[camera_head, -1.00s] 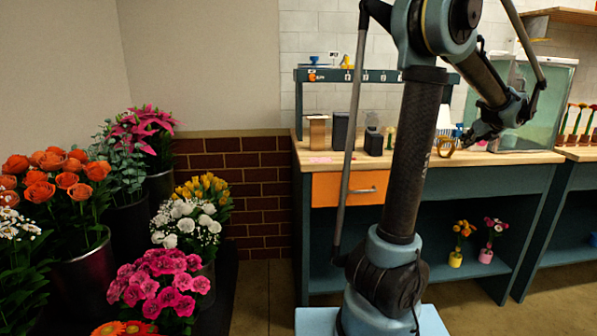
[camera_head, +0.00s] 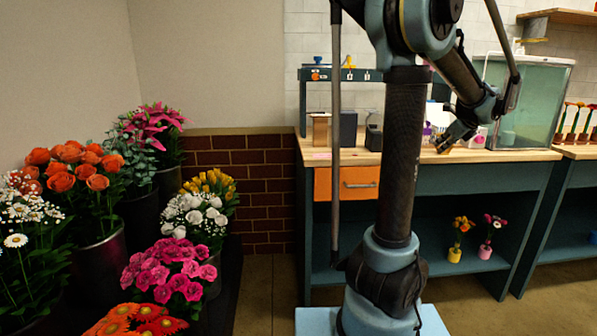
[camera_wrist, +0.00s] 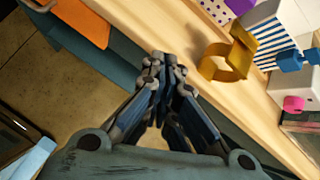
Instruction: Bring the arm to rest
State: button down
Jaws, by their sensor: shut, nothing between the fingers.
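My gripper (camera_head: 443,142) hangs at the end of my bent arm, near the front edge of the wooden worktop (camera_head: 468,156) on the right. In the wrist view my gripper (camera_wrist: 165,62) points down with its fingers drawn together and nothing between them. Below it lie the worktop's front edge and the floor. A gold ring-shaped object (camera_wrist: 222,62) sits on the worktop to the right of the fingers, apart from them in that view. In the head view it is mostly hidden behind my gripper.
A striped box (camera_wrist: 272,38), a blue item (camera_wrist: 297,60) and a pink piece (camera_wrist: 294,103) stand beyond the ring. A glass tank (camera_head: 530,100) stands at the right. Flower buckets (camera_head: 98,265) fill the left. An orange drawer (camera_head: 346,183) is under the worktop.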

jog(key=s+a+f+n+g, duration=0.15)
jog(key=s+a+n, duration=0.25)
jog(key=a, duration=0.4)
jog(key=s+a+f+n+g, duration=0.1)
jog(key=s+a+f+n, duration=0.2)
jog(key=a+n, duration=0.35)
jog(key=s+a+f+n+g, duration=0.1)
jog(key=s+a+f+n, duration=0.2)
jog(key=a, duration=0.6)
jog(key=s+a+f+n+g+h, duration=0.1)
jog(key=s+a+f+n, duration=0.4)
jog(key=s+n, duration=0.3)
jog(key=s+a+f+n+g, duration=0.2)
jog(key=s+a+f+n, duration=0.3)
jog(key=s+f+n, duration=0.3)
jog(key=s, duration=0.4)
jog(key=shift+s+f+h, duration=0.2)
jog(key=shift+s+h, duration=0.1)
jog(key=shift+h, duration=0.1)
jog(key=shift+w+f, duration=0.2)
jog(key=shift+w, duration=0.25)
